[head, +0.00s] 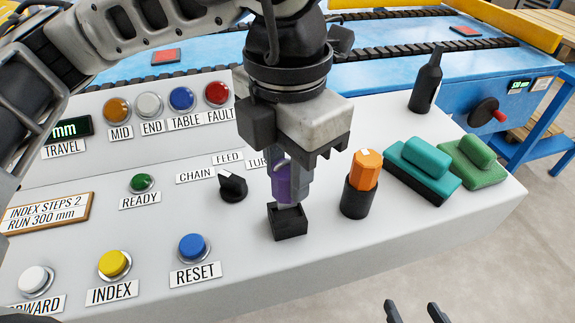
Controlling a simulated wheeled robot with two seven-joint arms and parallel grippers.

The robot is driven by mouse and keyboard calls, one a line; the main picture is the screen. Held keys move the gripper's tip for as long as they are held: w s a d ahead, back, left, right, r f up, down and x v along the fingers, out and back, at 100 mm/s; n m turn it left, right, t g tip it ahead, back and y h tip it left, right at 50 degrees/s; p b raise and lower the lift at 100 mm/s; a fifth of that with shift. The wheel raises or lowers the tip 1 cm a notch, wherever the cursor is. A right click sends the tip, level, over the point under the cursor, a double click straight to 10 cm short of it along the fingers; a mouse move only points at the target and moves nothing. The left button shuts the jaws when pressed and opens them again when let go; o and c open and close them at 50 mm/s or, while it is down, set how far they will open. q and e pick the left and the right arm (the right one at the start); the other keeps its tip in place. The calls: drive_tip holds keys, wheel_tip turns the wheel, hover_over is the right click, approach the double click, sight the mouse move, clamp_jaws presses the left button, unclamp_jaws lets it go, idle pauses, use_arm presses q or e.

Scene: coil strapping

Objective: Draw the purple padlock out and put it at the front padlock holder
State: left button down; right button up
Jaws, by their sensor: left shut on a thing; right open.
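My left gripper (291,188) points down over the panel and is shut on the purple padlock (282,184). The padlock is upright and partly hidden by the fingers. Its lower end is at the opening of a small square black holder (288,225); I cannot tell whether it is still inside or just above it. I cannot tell which holder is the front one. My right gripper (413,312) shows only its fingertips at the bottom edge; it is open and empty, apart from everything.
Right of the holder, an orange-topped piece stands in a round black cup (357,200). Beyond are a teal block (424,160), a green block (478,160) and a black bottle (426,82). Left are a black selector knob (233,186) and a blue reset button (192,246). The panel's front right is clear.

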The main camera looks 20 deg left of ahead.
use_arm(q)
drive_tip(key=shift+f, duration=0.1)
idle(0.3)
drive_tip(key=shift+f+b, duration=1.75)
drive_tip(key=shift+b, duration=0.3)
drive_tip(key=c, duration=1)
unclamp_jaws()
